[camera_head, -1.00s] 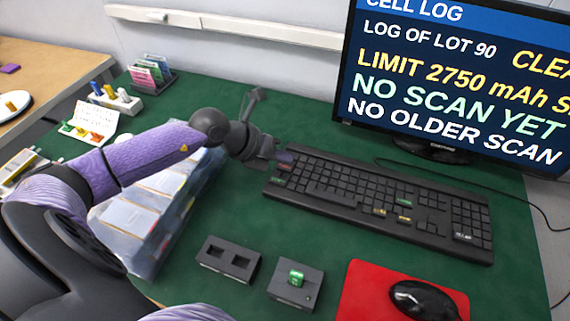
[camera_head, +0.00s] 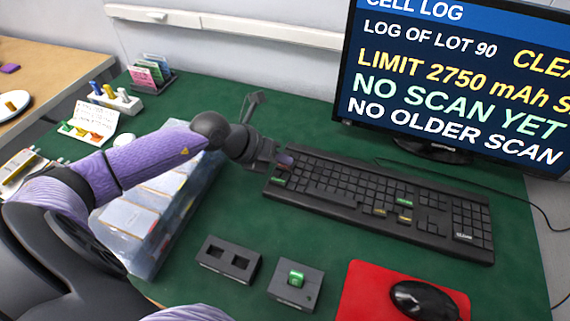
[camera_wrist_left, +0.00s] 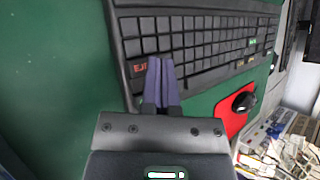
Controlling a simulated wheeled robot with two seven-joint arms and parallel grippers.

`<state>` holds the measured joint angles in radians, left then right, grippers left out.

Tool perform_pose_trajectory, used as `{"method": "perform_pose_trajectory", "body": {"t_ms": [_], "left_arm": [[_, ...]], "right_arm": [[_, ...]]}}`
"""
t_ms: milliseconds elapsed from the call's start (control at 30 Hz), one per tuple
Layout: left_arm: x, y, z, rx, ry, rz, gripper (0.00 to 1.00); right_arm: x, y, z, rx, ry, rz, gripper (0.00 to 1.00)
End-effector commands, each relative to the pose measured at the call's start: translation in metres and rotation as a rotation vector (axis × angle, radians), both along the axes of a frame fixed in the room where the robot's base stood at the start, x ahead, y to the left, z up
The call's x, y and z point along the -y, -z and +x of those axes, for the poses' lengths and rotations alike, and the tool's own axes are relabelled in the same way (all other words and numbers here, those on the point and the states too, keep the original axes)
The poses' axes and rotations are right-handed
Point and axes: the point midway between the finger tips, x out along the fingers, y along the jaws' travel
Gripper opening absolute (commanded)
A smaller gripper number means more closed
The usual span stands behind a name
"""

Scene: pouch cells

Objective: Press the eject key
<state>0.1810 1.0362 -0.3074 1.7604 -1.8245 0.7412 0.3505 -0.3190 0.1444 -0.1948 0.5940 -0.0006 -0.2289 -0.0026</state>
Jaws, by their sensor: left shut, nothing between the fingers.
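The black keyboard (camera_head: 345,188) lies on the green mat, and it also fills the top of the left wrist view (camera_wrist_left: 200,38). The eject key (camera_wrist_left: 139,69) carries red letters at the keyboard's near corner in the left wrist view; the fingers cover part of its label. My left gripper (camera_head: 286,160) is at the keyboard's left end in the head view, fingers shut and empty. In the left wrist view its purple fingertips (camera_wrist_left: 158,64) lie right beside the eject key's visible letters. I cannot tell whether they touch a key. My right gripper is not in view.
A monitor (camera_head: 460,80) stands behind the keyboard, reading "NO SCAN YET". A black mouse (camera_head: 424,300) rests on a red pad (camera_head: 363,292). A clear-sided tray (camera_head: 160,232) is under my left arm.

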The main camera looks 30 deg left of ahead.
Motion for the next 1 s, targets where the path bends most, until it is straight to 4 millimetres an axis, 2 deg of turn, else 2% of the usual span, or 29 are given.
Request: {"method": "perform_pose_trajectory", "body": {"t_ms": [400, 1000], "left_arm": [[0.0, 0.005, 0.0, 0.0, 0.0, 0.0, 0.0], [0.0, 0.008, 0.0, 0.0, 0.0, 0.0, 0.0]], "right_arm": [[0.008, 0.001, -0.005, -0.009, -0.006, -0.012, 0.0], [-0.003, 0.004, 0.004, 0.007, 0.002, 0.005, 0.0]]}}
